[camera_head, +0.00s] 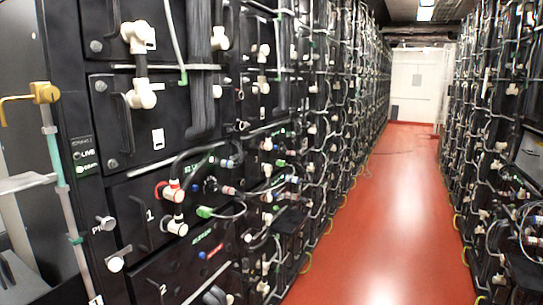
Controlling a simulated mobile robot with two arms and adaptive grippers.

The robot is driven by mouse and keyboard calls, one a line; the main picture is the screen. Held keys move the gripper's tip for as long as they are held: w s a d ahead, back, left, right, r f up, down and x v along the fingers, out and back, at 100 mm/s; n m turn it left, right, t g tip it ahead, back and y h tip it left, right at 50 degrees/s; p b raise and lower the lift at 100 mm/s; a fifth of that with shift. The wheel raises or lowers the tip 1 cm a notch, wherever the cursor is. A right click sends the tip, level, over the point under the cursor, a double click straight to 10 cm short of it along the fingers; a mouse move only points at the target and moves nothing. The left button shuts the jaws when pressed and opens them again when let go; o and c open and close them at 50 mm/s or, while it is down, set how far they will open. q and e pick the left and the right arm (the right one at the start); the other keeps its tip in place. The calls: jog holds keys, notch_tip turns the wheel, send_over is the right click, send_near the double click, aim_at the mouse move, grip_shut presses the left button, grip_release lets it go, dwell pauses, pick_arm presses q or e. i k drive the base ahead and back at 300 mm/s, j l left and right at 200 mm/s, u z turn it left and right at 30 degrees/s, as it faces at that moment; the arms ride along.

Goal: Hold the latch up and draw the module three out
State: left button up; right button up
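A rack of black battery modules fills the left side. No module marked 3 shows in this view. A white round knob (105,223) sticks out at the left of module 1, and another white knob (115,263) is lower down. I cannot tell which part is the latch. Module 1 has a black pull handle (140,221) and red and white cable plugs (172,192) at its right. Neither of my grippers is in view.
A red floor aisle (375,220) runs clear to a white door (417,85). More racks with loose cables line the right side (490,150). A brass-coloured tap-like fitting (43,93) tops a pipe at the left. Black cables hang before the upper modules.

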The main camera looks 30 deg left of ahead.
aim_at(248, 147)
jog(key=i, duration=1.8)
jog(key=i+l+u, duration=0.1)
jog(key=i+u, duration=0.15)
jog(key=i, duration=0.25)
jog(key=i+l+u, duration=0.2)
jog(key=i, duration=0.35)
